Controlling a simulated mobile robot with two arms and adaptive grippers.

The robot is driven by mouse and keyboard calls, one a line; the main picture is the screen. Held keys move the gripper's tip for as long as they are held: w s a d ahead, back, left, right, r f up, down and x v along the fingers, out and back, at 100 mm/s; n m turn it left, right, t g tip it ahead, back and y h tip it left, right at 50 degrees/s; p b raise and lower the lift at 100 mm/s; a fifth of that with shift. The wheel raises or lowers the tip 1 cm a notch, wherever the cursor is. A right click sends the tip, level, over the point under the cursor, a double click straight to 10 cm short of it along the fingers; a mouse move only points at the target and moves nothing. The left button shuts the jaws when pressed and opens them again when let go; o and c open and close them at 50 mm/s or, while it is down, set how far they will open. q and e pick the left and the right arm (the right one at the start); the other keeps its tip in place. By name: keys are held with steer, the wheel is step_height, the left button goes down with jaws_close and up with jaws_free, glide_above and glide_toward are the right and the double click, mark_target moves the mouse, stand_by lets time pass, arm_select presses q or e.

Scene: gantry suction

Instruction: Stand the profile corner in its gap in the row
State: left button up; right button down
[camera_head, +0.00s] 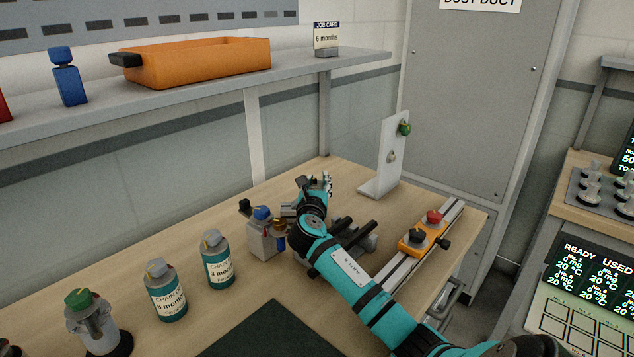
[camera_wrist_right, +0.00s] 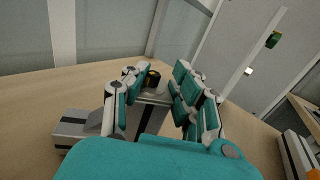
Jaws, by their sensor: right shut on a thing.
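My right gripper (camera_head: 318,187) is over the wooden bench, in front of the white upright plate. In the right wrist view its fingers (camera_wrist_right: 160,92) are closed around a grey and black piece (camera_wrist_right: 146,118), which I take to be the profile corner. A small black and yellow knob (camera_wrist_right: 152,77) shows at the far end of that piece. In the head view the gripper and arm hide most of it, and I cannot tell whether it touches the bench. The gap in the row cannot be made out clearly. My left gripper is not in view.
A grey block with a blue knob (camera_head: 264,240) stands left of the gripper, beside labelled bottles (camera_head: 217,261). The white plate (camera_head: 391,155) stands behind right. A rail with an orange block (camera_head: 422,238) lies to the right. A shelf (camera_head: 200,91) runs above the bench.

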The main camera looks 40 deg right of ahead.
steer(key=c, duration=1)
jaws_free()
steer(key=shift+f, duration=0.15)
steer(key=v, duration=0.7)
steer(key=shift+s+a, duration=0.15)
steer(key=shift+a, duration=0.1)
